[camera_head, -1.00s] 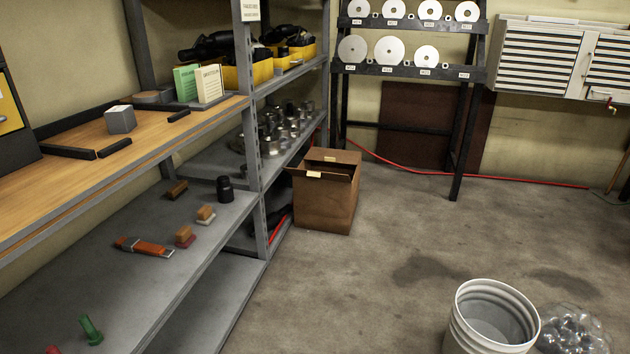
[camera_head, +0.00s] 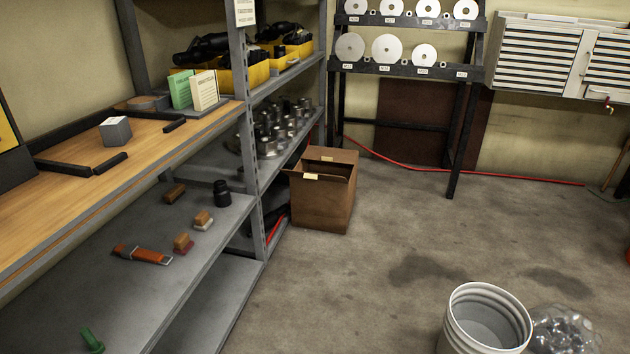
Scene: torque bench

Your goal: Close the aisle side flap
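A brown cardboard box (camera_head: 322,202) stands on the floor by the end of the grey shelving, with its top at least partly open. Flaps show around its dark opening. One sticks out toward the shelving on the left, and another rises at the back. Small pale labels show at the front and back of the top. Which flap faces the aisle and exactly how each is angled are hard to tell at this size. Neither of my grippers is in view.
The shelving (camera_head: 248,150) stands close at the box's left. A dark rack of white discs (camera_head: 410,70) is behind it, with a red hose (camera_head: 480,176) along the wall. A white bucket (camera_head: 487,318) and a clear bag (camera_head: 562,330) stand front right. Floor right of the box is clear.

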